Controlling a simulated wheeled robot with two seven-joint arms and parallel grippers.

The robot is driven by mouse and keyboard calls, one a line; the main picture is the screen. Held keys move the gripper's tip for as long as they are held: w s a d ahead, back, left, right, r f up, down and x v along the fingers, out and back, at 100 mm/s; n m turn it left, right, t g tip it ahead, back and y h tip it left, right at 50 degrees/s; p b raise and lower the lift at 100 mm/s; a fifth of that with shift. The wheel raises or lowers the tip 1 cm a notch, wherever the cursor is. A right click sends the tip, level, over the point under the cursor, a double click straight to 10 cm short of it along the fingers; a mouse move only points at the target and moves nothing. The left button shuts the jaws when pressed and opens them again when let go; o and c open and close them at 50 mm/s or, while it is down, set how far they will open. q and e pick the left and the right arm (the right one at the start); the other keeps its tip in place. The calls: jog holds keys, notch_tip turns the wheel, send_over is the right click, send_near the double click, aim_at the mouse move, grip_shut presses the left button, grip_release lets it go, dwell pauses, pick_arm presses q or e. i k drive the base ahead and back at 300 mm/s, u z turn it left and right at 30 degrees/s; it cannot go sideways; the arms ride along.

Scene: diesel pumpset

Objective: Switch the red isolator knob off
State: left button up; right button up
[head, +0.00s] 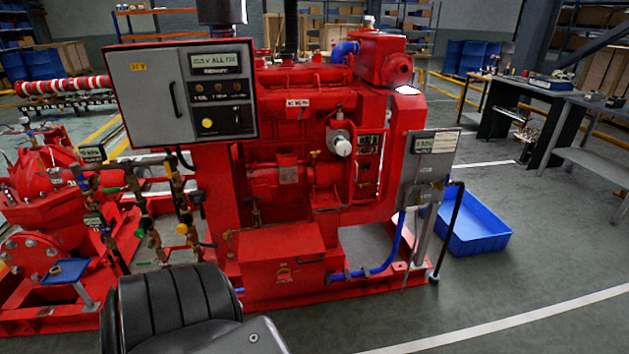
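A red box (284,252) sits low at the front of the red diesel engine (300,150). A small red and yellow fitting (283,273) is on its front face; it may be the isolator knob, but it is too small for me to tell its shape or position. The grey control panel (183,95), upper left, has a display, a yellow round button and a black handle; I see no clear red knob on it. Neither gripper shows in the head view. A black ribbed part and a dark grey part at the bottom left look like my own arm.
Valves and pipes (150,225) stand left of the engine. A blue hose (385,262) runs to a grey upright box (430,160) on the right. A blue tray (475,230) lies behind it. The floor at front right is clear.

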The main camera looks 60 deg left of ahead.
aim_at(283, 274)
jog(key=u, duration=0.1)
jog(key=i, duration=0.8)
jog(key=u, duration=1)
jog(key=i, duration=0.55)
jog(key=u, duration=0.5)
